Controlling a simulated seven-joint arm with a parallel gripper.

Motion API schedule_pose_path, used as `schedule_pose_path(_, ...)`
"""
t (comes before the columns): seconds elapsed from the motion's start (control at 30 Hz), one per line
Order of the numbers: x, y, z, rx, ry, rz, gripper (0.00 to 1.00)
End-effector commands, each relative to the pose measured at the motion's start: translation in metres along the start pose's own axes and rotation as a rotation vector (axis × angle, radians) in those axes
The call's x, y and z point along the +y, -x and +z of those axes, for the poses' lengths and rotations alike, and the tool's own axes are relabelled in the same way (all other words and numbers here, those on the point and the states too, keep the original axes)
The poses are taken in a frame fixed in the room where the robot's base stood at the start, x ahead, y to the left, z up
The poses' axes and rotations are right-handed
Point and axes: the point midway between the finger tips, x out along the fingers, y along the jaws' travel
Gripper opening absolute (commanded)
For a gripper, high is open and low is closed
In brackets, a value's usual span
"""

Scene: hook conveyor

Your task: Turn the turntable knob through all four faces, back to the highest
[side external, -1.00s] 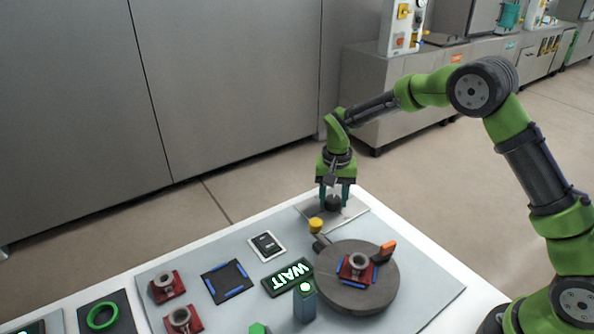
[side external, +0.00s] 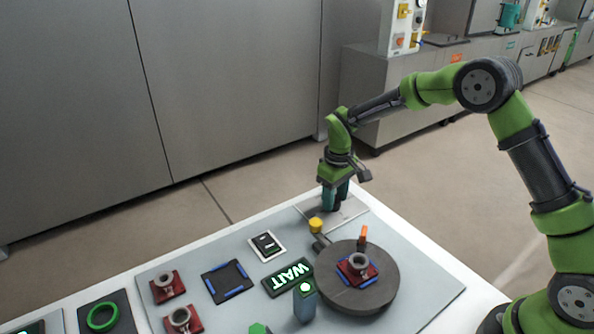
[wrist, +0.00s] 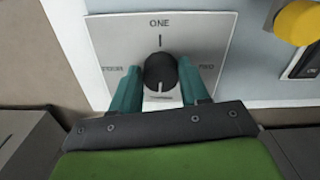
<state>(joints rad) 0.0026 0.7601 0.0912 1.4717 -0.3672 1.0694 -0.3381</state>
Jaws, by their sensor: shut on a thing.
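The dark round knob (wrist: 160,72) sits on a pale square plate (wrist: 103,48). The plate reads ONE at the top, with words at left and right too small to read surely; its lower part is hidden. A white mark shows on the knob's lower side. My gripper (wrist: 160,82) has its teal fingers closed on the knob from both sides. In the side view the fingers (side external: 335,195) are down at the plate and hide most of the knob. The grey turntable (side external: 338,295) carries a red fixture with a grey ring part (side external: 358,262). An orange block (side external: 363,236) stands at its back rim.
A yellow button (side external: 316,224) stands between plate and turntable. A lit WAIT sign (side external: 287,278), a small white-framed display (side external: 267,246) and a post with a green light (side external: 304,303) are near. Red fixtures (side external: 168,287) and an empty dark tray (side external: 227,281) lie left.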

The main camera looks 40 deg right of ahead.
Motion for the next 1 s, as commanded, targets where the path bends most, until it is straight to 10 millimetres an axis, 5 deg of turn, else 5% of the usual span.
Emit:
schedule_pose_path(0.77,0.0011,0.0011,-0.0012,0.004,0.101,0.002,0.15)
schedule_pose_path(0.8,0.0011,0.0011,-0.0012,0.004,0.101,0.002,0.5)
schedule_pose_path(0.93,0.001,0.0008,-0.0009,0.003,0.1,0.001,0.7)
schedule_pose_path(1.0,0.0009,0.0006,-0.0007,0.002,0.1,0.001,0.71)
